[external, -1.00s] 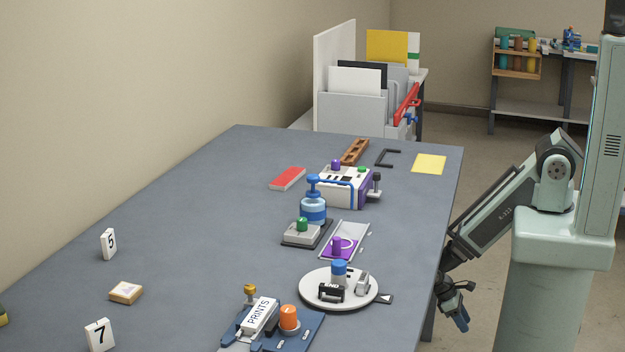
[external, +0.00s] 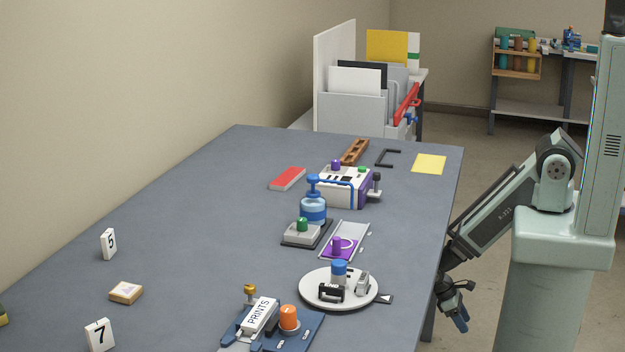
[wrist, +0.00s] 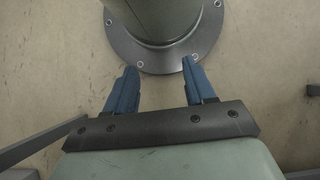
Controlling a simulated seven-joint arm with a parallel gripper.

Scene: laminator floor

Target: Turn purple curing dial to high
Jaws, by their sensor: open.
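A white machine with purple sides (external: 343,188) stands toward the far part of the table. A purple knob (external: 336,165) sits on its top left, with a green knob (external: 361,169) on its right. The purple knob's setting marks are too small to read. Another purple knob (external: 337,244) stands on a purple plate in a grey tray, nearer the camera. My gripper (external: 462,326) hangs off the table's right side, below the top and far from both purple knobs. In the wrist view its blue fingers (wrist: 159,67) are apart with nothing between them.
A blue bottle (external: 313,206), a white turntable (external: 312,292) and a blue fixture with an orange knob (external: 289,318) stand along the table's right half. A dark lever (external: 376,182) sticks out right of the machine. The table's left middle is mostly clear.

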